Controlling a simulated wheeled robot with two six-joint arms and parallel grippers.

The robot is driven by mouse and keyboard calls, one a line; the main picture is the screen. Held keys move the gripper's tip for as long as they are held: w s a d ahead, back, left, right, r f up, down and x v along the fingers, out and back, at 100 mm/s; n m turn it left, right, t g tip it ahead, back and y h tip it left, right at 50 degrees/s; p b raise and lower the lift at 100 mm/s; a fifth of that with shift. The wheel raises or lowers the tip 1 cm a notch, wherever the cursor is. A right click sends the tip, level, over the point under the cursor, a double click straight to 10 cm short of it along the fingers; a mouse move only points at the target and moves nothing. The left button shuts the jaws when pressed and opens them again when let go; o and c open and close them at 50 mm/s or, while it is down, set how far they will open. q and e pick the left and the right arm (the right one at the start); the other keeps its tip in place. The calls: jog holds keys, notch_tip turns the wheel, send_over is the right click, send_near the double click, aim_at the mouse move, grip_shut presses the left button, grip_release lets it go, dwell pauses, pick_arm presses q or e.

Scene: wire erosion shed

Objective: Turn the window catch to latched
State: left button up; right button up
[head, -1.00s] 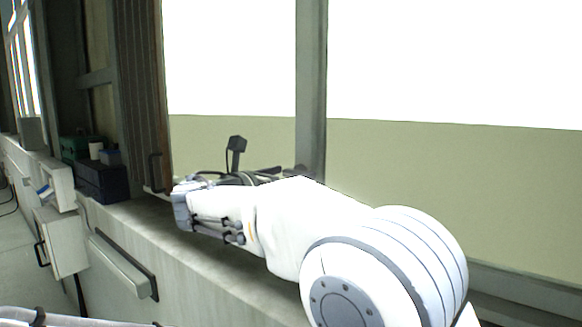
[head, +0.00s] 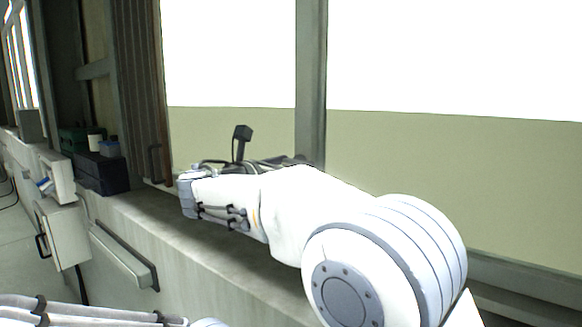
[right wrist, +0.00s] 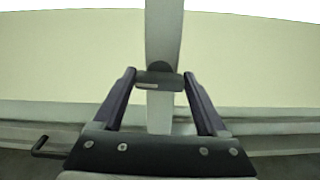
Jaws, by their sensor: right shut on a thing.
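The window catch (right wrist: 158,80) is a small dark piece with a rounded hub, set on the grey upright bar (right wrist: 163,30) of the window. In the right wrist view its dark block lies across the bar. My right gripper (right wrist: 158,82) reaches it from below, with one dark finger against each end of the block, shut on it. In the head view my right gripper (head: 288,162) is mostly hidden behind my white wrist, close to the foot of the upright bar (head: 312,120). The catch is not clear there. My left arm shows at the bottom left, its gripper out of view.
The sill (head: 150,212) runs below the window. A dark box (head: 100,175) stands at its far left, with a black handle (head: 154,162) on the frame nearby. A pale cabinet (head: 62,235) projects from the wall at left. The window panes are flat and clear.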

jog(key=shift+s+d+f+m+b, duration=0.1)
jog(key=shift+f+m+b, duration=0.05)
jog(key=shift+m+b, duration=3.5)
jog(key=shift+s+d+f+m+b, duration=0.15)
jog(key=shift+m+b, duration=2.1)
jog(key=shift+m, duration=2.8)
jog(key=shift+w, duration=0.1)
jog(key=o, duration=1.3)
jog(key=b+v, duration=0.1)
jog(key=v, duration=0.9)
jog(key=shift+s+a+b, duration=0.2)
jog(key=shift+b, duration=0.2)
